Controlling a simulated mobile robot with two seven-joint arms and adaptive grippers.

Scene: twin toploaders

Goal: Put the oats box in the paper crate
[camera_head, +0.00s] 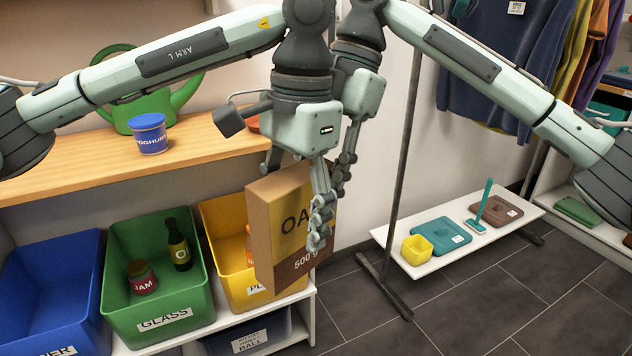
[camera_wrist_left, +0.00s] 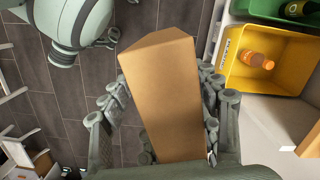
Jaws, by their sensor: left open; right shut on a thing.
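The oats box (camera_head: 272,230) is a brown and yellow carton, held tilted in the air in front of the yellow crate. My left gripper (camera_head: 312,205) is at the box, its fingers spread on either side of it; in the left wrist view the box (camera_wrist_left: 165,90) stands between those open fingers. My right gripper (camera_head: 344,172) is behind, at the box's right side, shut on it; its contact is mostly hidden. The paper crate (camera_head: 50,262) is the blue one at the far left, its label partly cut off. I see nothing in its visible part.
The green glass crate (camera_head: 160,255) holds a jam jar and a dark bottle. The yellow crate (camera_head: 225,222) holds an orange bottle (camera_wrist_left: 257,60). A wooden shelf (camera_head: 75,165) above the crates carries a yoghurt tub (camera_head: 149,137) and green watering can. A metal pole (camera_head: 400,170) stands right of my grippers.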

